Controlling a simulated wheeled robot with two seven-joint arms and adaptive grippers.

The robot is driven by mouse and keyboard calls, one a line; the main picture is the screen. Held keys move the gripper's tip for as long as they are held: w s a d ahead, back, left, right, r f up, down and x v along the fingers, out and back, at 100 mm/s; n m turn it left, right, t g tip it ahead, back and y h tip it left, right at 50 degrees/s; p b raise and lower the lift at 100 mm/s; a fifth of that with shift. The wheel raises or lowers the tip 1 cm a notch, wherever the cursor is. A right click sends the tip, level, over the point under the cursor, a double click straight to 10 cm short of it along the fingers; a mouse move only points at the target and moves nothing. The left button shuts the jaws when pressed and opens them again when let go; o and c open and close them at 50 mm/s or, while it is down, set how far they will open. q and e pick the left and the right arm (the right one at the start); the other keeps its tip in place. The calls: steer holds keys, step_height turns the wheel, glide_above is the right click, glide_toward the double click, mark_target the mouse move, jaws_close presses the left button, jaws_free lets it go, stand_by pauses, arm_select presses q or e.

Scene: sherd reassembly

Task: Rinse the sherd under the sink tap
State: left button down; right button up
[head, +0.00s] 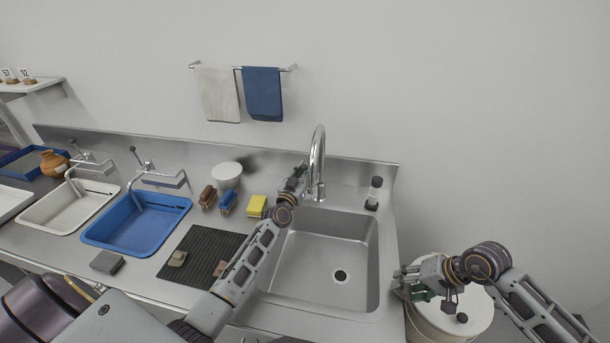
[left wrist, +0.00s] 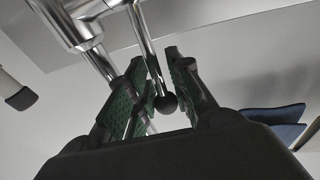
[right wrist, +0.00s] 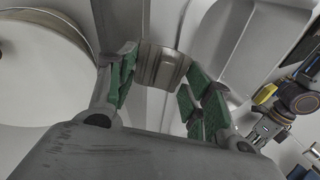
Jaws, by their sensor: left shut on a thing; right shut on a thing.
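The chrome tap (head: 318,165) rises behind the steel sink (head: 335,262); no water shows at its spout. My left gripper (head: 298,178) is beside the tap. In the left wrist view its green-padded fingers are shut on the tap's thin metal lever (left wrist: 147,50), whose dark ball end shows between them. My right gripper (head: 408,284) is at the sink's right edge, over the white bucket. In the right wrist view it is shut on a grey-brown sherd (right wrist: 162,66) with ridges across it. The sherd is outside the basin.
A white bucket (head: 447,318) stands right of the counter. A dark bottle (head: 374,192) stands at the sink's back right. Left are a ribbed mat (head: 212,243) with two small pieces, a yellow sponge (head: 257,206), brushes, a white bowl (head: 226,175) and a blue basin (head: 140,220). The sink is empty.

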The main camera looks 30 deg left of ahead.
arm_select(q)
steer(key=shift+s, duration=0.1)
arm_select(e)
steer(key=shift+f, duration=0.3)
arm_select(q)
steer(key=c, duration=1.5)
jaws_free()
steer(key=shift+c, duration=0.2)
steer(key=shift+s, duration=0.15)
steer(key=s+f, duration=0.1)
steer(key=s, duration=1)
steer(key=shift+s+d+f, duration=0.25)
steer(key=shift+s+d, duration=0.05)
steer(key=shift+d, duration=0.05)
arm_select(e)
steer(key=shift+r, duration=0.1)
